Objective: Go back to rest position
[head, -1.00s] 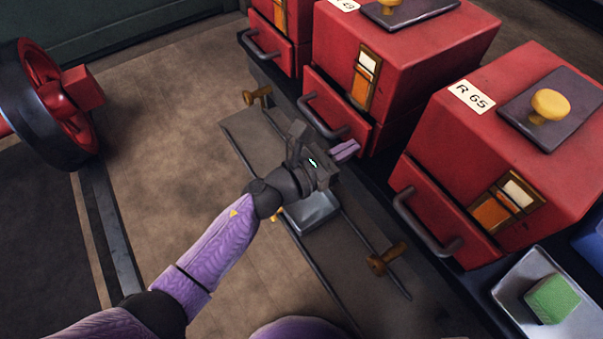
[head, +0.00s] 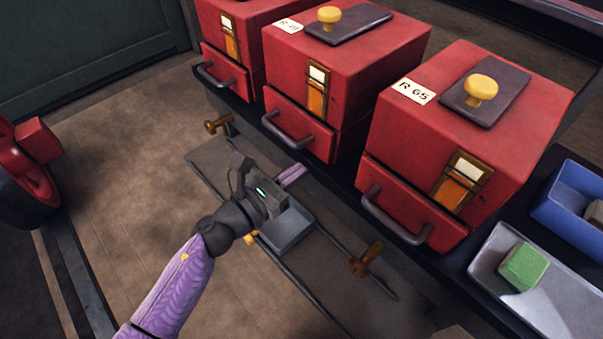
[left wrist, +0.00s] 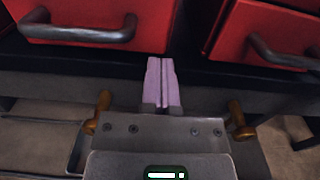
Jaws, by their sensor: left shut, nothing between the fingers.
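My left gripper (head: 291,175) reaches in from the lower left of the head view. Its two purple fingers are closed together with nothing between them, as the left wrist view (left wrist: 162,84) also shows. The fingers point toward the drawer fronts of the red boxes, below and in front of the middle box (head: 345,62), and appear apart from it. My right gripper is not in view.
Another red box (head: 445,125) labelled R 65 stands to the right, with a grey drawer handle (head: 395,215). A metal tray (head: 565,310) with a green block (head: 523,267) and a blue bin (head: 570,222) are at right. A rail with brown knobs (head: 366,259) runs below the gripper. A red wheel (head: 25,170) is at left.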

